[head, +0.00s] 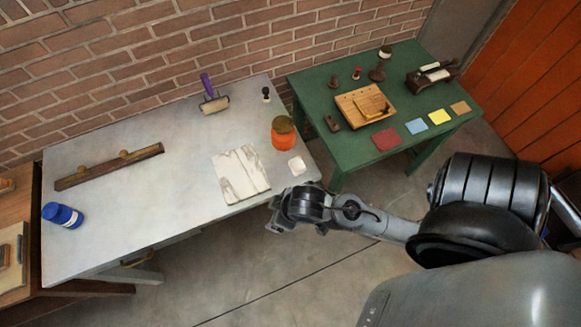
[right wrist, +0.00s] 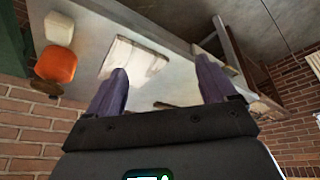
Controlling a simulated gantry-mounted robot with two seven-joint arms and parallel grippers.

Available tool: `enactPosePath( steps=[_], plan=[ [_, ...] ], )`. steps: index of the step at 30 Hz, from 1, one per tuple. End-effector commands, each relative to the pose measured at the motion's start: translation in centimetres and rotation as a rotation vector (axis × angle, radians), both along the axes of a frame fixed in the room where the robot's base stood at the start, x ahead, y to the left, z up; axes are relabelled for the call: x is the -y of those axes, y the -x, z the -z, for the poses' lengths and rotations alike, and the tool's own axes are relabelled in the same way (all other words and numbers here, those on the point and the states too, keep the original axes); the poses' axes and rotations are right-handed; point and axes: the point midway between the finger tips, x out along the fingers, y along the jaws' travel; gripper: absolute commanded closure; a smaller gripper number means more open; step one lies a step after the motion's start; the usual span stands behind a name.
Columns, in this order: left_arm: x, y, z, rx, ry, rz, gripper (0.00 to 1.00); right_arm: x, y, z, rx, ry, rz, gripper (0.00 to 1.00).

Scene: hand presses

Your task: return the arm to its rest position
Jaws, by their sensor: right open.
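My right arm (head: 385,226) comes in from the right in the head view, stretched level toward the left. Its gripper (head: 272,216) hangs over the floor just off the front right edge of the grey table (head: 150,210). In the right wrist view the right gripper (right wrist: 160,66) has two purple-grey fingers spread apart with nothing between them. My left gripper is in neither view.
A green table (head: 350,152) carries tools and coloured squares. Floor in front is clear.

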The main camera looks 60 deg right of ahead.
Motion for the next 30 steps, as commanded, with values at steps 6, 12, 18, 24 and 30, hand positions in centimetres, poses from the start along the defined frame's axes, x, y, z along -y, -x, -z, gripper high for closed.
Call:
enactPosePath(
  steps=[6,12,18,24,30],
  plan=[
    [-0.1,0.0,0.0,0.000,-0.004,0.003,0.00,0.8,2.9,-0.5,-0.082,-0.006,-0.008,0.15],
    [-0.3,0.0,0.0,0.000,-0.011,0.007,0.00,0.9,3.2,-0.5,-0.089,-0.004,-0.013,0.15],
    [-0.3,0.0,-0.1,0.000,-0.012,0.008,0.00,0.9,3.1,-0.7,-0.088,-0.005,-0.013,0.15],
    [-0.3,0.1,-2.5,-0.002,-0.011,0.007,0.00,0.9,3.1,-3.1,-0.088,-0.004,-0.014,0.15],
    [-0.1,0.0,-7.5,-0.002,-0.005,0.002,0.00,0.9,3.1,-8.0,-0.088,-0.004,-0.014,0.15]
  ],
)
